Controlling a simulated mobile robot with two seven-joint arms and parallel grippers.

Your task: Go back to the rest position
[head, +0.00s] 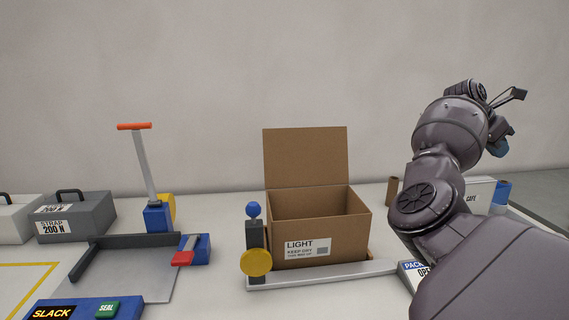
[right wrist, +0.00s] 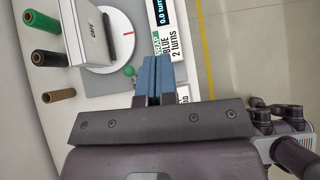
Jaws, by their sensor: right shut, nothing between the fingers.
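My right arm reaches up on the right side of the head view, with the right gripper (head: 499,148) raised above the right part of the table and partly hidden behind its wrist. In the right wrist view the blue fingers of this gripper (right wrist: 152,76) are together with nothing between them. My left gripper is in neither view.
An open cardboard box (head: 320,228) marked LIGHT stands mid-table. A lever tool (head: 158,215) and grey STRAP weight (head: 77,217) stand left. The right wrist view shows green (right wrist: 41,23), black (right wrist: 46,57) and brown (right wrist: 58,95) rolls beside a white turntable (right wrist: 122,57).

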